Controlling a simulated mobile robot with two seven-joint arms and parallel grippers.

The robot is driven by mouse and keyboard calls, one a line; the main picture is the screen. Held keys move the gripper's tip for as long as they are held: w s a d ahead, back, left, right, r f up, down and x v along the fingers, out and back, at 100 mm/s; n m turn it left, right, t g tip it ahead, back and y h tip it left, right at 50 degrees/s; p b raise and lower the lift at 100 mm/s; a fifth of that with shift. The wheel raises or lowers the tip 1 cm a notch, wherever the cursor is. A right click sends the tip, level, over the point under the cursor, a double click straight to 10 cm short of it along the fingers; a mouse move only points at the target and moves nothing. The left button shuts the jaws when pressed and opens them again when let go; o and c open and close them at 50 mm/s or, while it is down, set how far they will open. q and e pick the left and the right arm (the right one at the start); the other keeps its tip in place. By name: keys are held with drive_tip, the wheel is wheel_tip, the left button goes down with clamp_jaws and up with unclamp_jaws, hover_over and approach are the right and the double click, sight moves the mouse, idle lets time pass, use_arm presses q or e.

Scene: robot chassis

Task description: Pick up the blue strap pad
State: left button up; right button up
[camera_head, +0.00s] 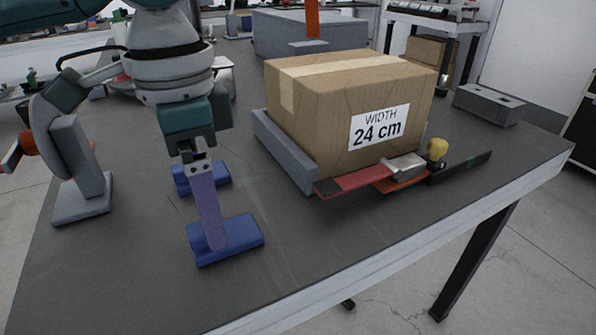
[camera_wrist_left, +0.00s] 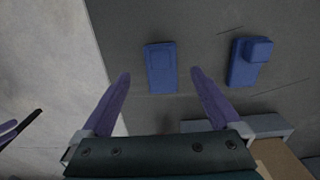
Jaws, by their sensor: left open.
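Two blue pads lie on the dark table. The nearer blue pad (camera_head: 247,228) is close to the front edge, and the farther blue pad (camera_head: 213,176) lies behind it. In the wrist view, one blue pad (camera_wrist_left: 160,67) is flat and lies ahead of the gap between my fingertips; the other blue pad (camera_wrist_left: 243,68) has a raised block and lies to the right. My left gripper (camera_head: 216,240) points down with its purple finger overlapping the nearer pad. In the wrist view, its fingers (camera_wrist_left: 160,82) are apart with nothing between them. A purple piece (camera_wrist_left: 8,127) at the left edge may be my right gripper.
A cardboard box (camera_head: 345,115) labelled "WIDTH 24 cm" sits right of the pads, against a grey rail (camera_head: 282,153). A clamp (camera_head: 403,166) lies before it. A grey stand (camera_head: 82,198) is at left. The table between pads and front edge is clear.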

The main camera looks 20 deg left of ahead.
sight(225, 232)
use_arm(q)
drive_tip(key=f, duration=0.2)
drive_tip(key=f+b, duration=0.1)
drive_tip(key=f, duration=0.1)
drive_tip(key=shift+s+a+f, duration=0.15)
drive_tip(key=shift+a+f, duration=0.05)
drive_tip(key=shift+f, duration=0.15)
drive_tip(key=shift+c, duration=0.2)
drive_tip(key=c, duration=1.4)
drive_tip(key=shift+r, duration=0.1)
